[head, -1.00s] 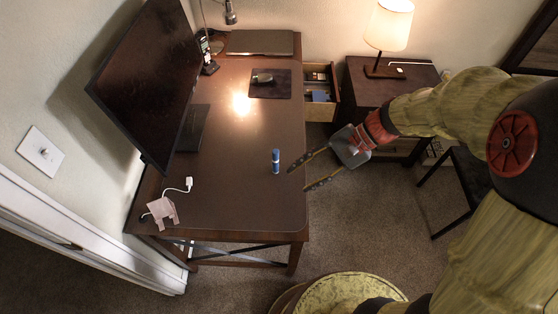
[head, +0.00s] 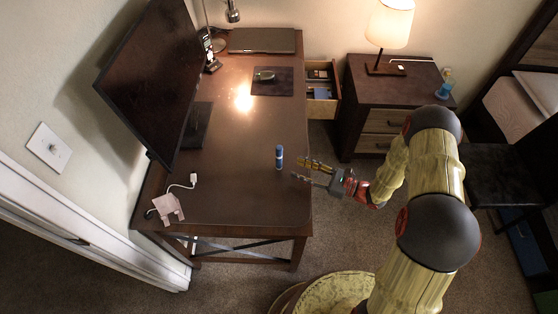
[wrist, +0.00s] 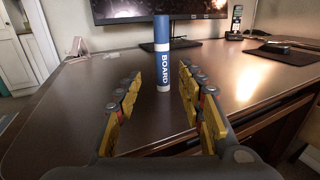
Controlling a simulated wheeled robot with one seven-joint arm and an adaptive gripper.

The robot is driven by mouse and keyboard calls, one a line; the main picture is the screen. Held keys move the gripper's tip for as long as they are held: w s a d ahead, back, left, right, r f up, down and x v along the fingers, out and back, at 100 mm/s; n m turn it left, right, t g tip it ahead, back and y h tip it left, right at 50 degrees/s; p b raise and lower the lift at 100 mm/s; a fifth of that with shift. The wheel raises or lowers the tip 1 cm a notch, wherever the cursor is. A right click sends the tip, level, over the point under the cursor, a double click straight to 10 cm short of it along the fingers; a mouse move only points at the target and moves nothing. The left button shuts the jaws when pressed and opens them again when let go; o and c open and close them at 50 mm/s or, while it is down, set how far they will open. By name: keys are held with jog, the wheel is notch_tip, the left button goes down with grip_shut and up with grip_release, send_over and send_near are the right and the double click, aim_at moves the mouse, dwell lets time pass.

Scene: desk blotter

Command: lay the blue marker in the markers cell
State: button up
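The blue marker (head: 279,157) stands upright on the desk near its right edge. In the wrist view the marker (wrist: 162,60) is blue with a white lower band and the word BOARD, and it stands ahead between the two fingers. My gripper (head: 305,172) is open and empty, just right of the marker at the desk edge. In the wrist view my gripper (wrist: 158,95) has its fingers spread on either side of the marker's line, apart from it. An open drawer (head: 322,92) at the desk's far right holds compartments with small items; I cannot tell which is the markers cell.
A monitor (head: 150,80) stands on the left of the desk (head: 235,190). A mouse (head: 264,76) lies on a dark pad at the back, before a closed laptop (head: 262,40). A lamp nightstand (head: 375,100) stands right.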

aim_at(279, 160)
jog(key=b+x, duration=0.1)
jog(key=x, duration=0.5)
jog(key=shift+w+a+r+b, duration=0.15)
jog(key=shift+w+a+b, duration=0.15)
jog(key=shift+w, duration=0.1)
jog(key=shift+c, duration=0.6)
grip_shut()
